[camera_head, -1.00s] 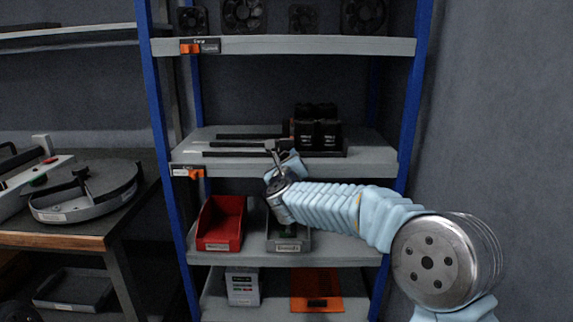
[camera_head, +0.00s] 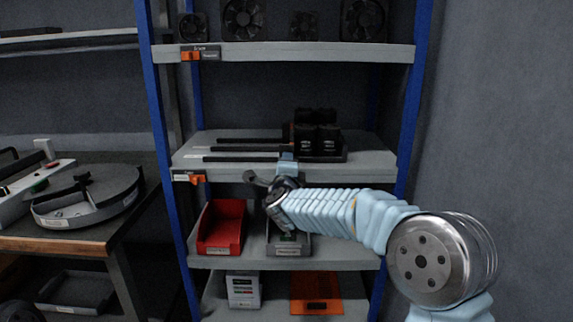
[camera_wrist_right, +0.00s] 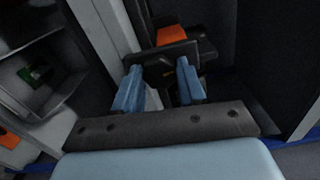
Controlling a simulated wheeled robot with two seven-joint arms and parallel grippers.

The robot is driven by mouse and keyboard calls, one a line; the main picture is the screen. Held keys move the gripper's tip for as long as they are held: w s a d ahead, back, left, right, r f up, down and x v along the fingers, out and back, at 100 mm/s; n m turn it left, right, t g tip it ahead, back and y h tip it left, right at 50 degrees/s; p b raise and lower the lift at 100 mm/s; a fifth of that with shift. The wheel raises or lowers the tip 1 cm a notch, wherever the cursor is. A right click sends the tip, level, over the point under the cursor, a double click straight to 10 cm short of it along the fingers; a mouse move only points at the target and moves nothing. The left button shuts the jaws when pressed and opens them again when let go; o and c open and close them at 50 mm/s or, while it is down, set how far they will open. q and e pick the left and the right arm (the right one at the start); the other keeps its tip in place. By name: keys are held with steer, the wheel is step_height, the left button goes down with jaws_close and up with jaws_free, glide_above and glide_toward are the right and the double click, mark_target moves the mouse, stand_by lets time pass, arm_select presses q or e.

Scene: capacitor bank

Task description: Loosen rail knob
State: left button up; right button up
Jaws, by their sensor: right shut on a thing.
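Dark rails (camera_head: 235,149) lie along the middle shelf, beside a block of black capacitors (camera_head: 318,140). My right gripper (camera_head: 287,160) is at the shelf's front edge, by the end of the front rail. In the right wrist view its two blue fingers (camera_wrist_right: 160,82) stand on either side of a dark winged part (camera_wrist_right: 163,63), which looks like the rail knob, and are shut on it. An orange piece (camera_wrist_right: 172,34) shows just beyond. In the head view the knob is hidden by the gripper. My left gripper is out of view.
Below stand a red bin (camera_head: 221,228) and a grey bin (camera_head: 288,246), close under my right wrist. Blue posts (camera_head: 413,115) flank the shelves. The upper shelf (camera_head: 285,53) holds several fans. A side table (camera_head: 60,235) is at left.

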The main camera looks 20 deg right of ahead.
steer(key=shift+n+p, duration=0.3)
steer(key=shift+n, duration=0.8)
steer(key=shift+f, duration=0.1)
steer(key=o, duration=1.1)
steer(key=shift+c, duration=0.2)
steer(key=b+v, duration=0.2)
steer(key=v, duration=1.2)
steer(key=shift+w, duration=0.15)
